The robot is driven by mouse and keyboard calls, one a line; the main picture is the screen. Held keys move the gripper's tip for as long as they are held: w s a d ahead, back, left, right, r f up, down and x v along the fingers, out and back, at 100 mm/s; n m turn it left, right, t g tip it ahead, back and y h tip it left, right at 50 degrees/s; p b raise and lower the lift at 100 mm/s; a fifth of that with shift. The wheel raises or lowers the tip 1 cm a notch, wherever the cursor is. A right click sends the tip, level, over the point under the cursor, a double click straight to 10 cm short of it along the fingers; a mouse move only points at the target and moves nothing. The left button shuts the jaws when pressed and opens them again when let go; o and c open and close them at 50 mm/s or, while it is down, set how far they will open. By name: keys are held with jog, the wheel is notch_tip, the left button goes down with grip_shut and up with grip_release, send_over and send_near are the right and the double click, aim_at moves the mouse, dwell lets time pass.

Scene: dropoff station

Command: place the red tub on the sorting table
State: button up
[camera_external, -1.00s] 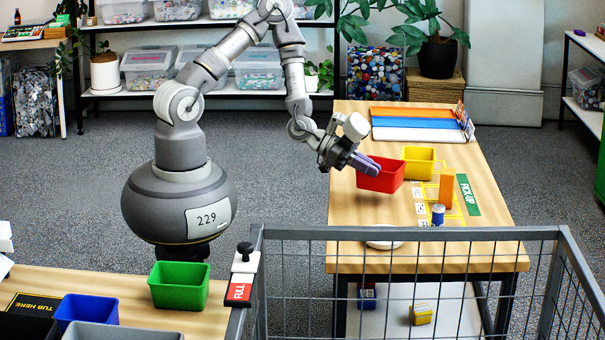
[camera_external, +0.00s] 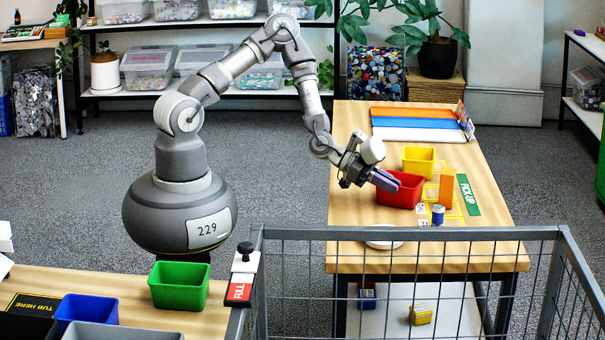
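The red tub (camera_external: 408,193) is at the right-hand wooden table (camera_external: 350,215), just in front of the yellow tub. It looks upright and very low over the tabletop or resting on it; I cannot tell which. My gripper (camera_external: 386,180), with purple fingers, reaches in from the left and appears shut on the tub's left rim. The fingertips are partly hidden against the tub.
A yellow tub (camera_external: 419,158), an orange block (camera_external: 447,188), a blue-and-white cylinder (camera_external: 438,215) and a white dish (camera_external: 384,244) are close by. A grey mesh fence (camera_external: 410,236) runs along the front. A green tub (camera_external: 179,287) stands on the left table.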

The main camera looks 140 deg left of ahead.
jog(key=shift+o, duration=1.3)
jog(key=shift+r, duration=0.25)
jog(key=p+v, duration=0.3)
jog(key=v, duration=0.9)
